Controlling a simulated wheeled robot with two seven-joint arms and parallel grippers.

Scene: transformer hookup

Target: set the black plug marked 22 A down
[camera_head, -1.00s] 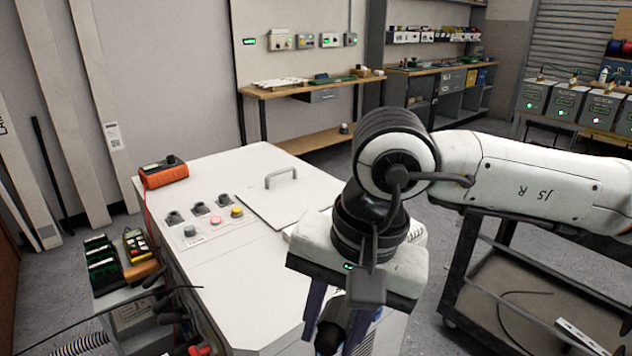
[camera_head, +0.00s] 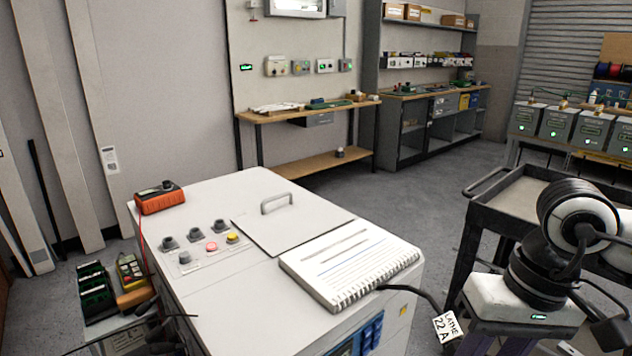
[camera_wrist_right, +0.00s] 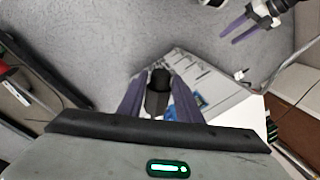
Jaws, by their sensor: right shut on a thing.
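The black plug (camera_wrist_right: 158,92) is between the fingers of my right gripper (camera_wrist_right: 158,78) in the right wrist view, and the gripper is shut on it. In the head view, my right gripper is at the lower right and its fingers are cut off by the bottom edge. The plug's white tag (camera_head: 446,327), reading "LATHE 22 A", hangs beside the gripper, with a black cable (camera_head: 410,290) running toward the white cabinet. My left gripper (camera_wrist_right: 229,38) shows at the upper right of the right wrist view, its purple fingers apart and empty.
A white cabinet (camera_head: 225,265) carries a spiral notebook (camera_head: 350,262), a handle, buttons and an orange meter (camera_head: 160,199). A dark trolley (camera_head: 497,205) stands behind my right arm. Open floor lies between the cabinet and the back benches.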

